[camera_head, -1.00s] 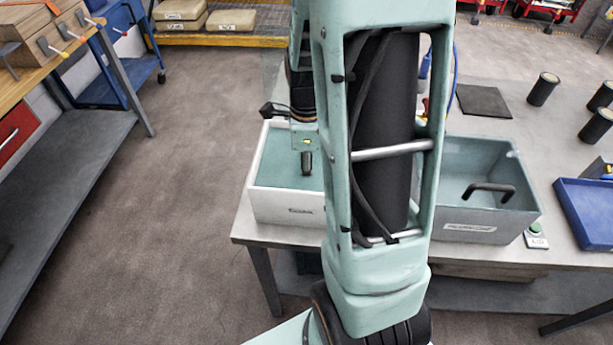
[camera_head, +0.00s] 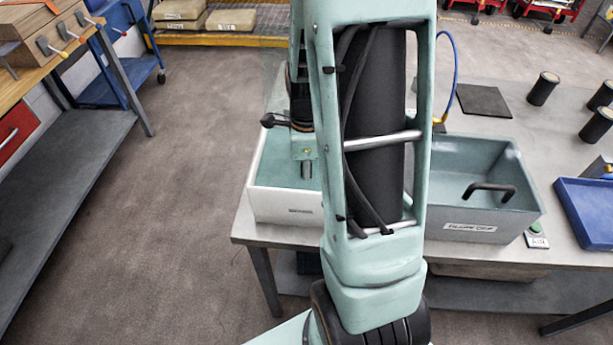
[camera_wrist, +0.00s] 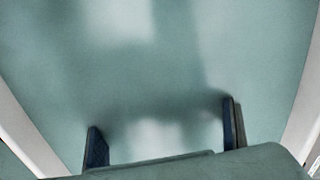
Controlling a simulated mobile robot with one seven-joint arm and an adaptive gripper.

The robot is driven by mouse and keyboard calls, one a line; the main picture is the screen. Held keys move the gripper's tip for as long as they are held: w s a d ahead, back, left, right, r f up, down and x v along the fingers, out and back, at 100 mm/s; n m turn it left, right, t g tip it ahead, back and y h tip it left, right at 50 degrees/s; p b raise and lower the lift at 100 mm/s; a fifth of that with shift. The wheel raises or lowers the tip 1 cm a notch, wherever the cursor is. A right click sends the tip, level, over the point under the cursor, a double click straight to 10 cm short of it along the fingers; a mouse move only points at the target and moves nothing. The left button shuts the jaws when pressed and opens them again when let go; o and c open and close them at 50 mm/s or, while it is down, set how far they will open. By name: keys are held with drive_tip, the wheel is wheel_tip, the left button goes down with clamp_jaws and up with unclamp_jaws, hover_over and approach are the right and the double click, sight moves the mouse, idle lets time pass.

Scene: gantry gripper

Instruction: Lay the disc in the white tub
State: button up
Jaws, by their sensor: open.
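The white tub (camera_head: 285,208) stands on the left end of the grey table, with white walls and a teal floor. My gripper (camera_head: 307,172) is over the tub's inside in the head view, partly hidden by my arm. In the wrist view my gripper (camera_wrist: 165,135) is open, with its two dark fingers wide apart and nothing visible between them. The tub's teal floor (camera_wrist: 150,75) fills most of that view, between its pale side walls. I cannot make out the disc in either view.
A grey tub (camera_head: 480,215) with a black handle-shaped thing (camera_head: 489,190) in it stands to the right, beyond my arm. A blue tray (camera_head: 585,215), a dark mat (camera_head: 484,100) and several black cylinders (camera_head: 543,89) are on the table. A green button (camera_head: 536,230) sits at the front edge.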

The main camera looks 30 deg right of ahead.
wheel_tip(320, 180, up, 12)
drive_tip(key=shift+r+p, duration=0.15)
drive_tip(key=shift+p, duration=0.15)
idle(0.5)
